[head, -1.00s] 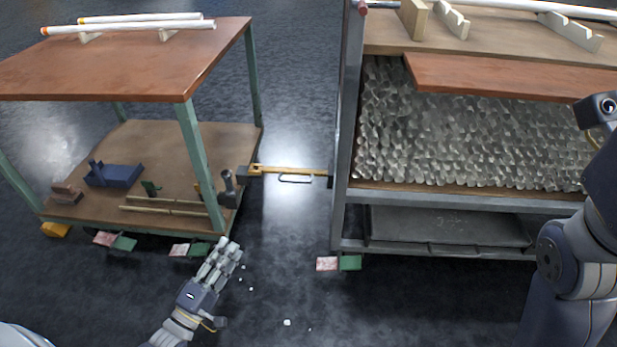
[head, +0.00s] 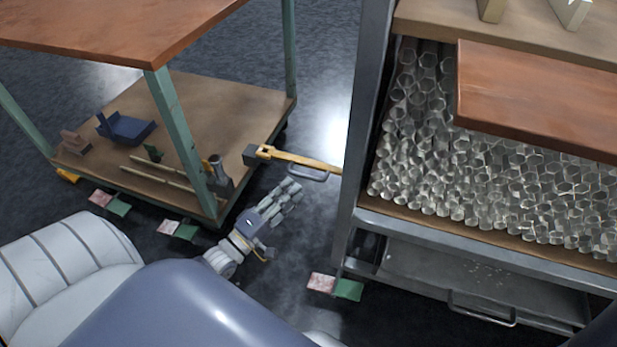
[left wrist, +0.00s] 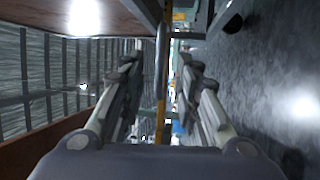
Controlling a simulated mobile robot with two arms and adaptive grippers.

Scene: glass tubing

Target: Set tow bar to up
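The tow bar (head: 300,159) is a yellow bar with a grey loop handle under it. It runs roughly level from a dark hitch block (head: 257,154) on the left cart towards the right cart, where its far end is hidden behind the post. My left gripper (head: 290,190) is just below and in front of the bar, apart from the handle as far as I can tell. In the left wrist view my left gripper (left wrist: 160,75) has its fingers apart. A thin upright bar with a yellow part shows between them; I cannot tell how near it is. My right gripper is out of view.
The left cart (head: 215,88) carries small tools and rods on its lower shelf. The right cart (head: 350,140) holds many glass tubes and a drawer below.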

